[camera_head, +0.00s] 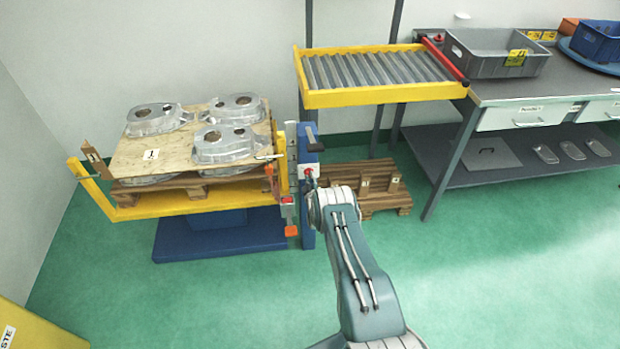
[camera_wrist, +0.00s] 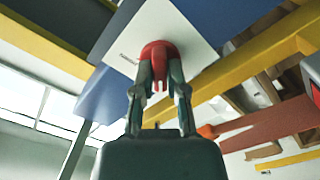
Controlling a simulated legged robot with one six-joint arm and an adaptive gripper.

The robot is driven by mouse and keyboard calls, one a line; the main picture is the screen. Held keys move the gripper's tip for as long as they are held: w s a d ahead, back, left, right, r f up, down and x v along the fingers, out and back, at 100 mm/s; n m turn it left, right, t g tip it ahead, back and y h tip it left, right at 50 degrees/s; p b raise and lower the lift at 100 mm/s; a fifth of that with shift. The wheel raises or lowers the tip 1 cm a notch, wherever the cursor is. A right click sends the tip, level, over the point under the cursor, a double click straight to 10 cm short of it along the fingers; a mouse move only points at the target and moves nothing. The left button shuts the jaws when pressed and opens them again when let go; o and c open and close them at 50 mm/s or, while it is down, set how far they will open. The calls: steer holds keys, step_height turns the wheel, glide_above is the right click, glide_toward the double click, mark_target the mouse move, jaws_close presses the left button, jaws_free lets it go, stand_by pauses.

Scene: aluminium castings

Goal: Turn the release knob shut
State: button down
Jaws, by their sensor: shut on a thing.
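The red release knob (camera_wrist: 158,52) sits on a white plate (camera_wrist: 195,25) in the wrist view. My gripper (camera_wrist: 160,78) is shut on it, with one finger on each side of the knob. In the head view the white plate (camera_head: 302,171) is on the blue post beside the yellow lift frame. My arm reaches up to it there, and the wrist hides most of my gripper. The knob's marking is too small to read.
To the left, a yellow-framed lift (camera_head: 210,204) carries a wooden board (camera_head: 125,158) with several aluminium castings. A roller conveyor (camera_head: 380,95) and a workbench (camera_head: 500,92) with a grey crate (camera_head: 472,60) stand right. A wooden pallet (camera_head: 395,203) lies behind my arm. Green floor is free at right.

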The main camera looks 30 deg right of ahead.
steer(key=c, duration=0.7)
jaws_free()
steer(key=shift+a+f, duration=0.15)
steer(key=shift+f, duration=0.05)
steer(key=shift+r, duration=0.1)
steer(key=v, duration=1.2)
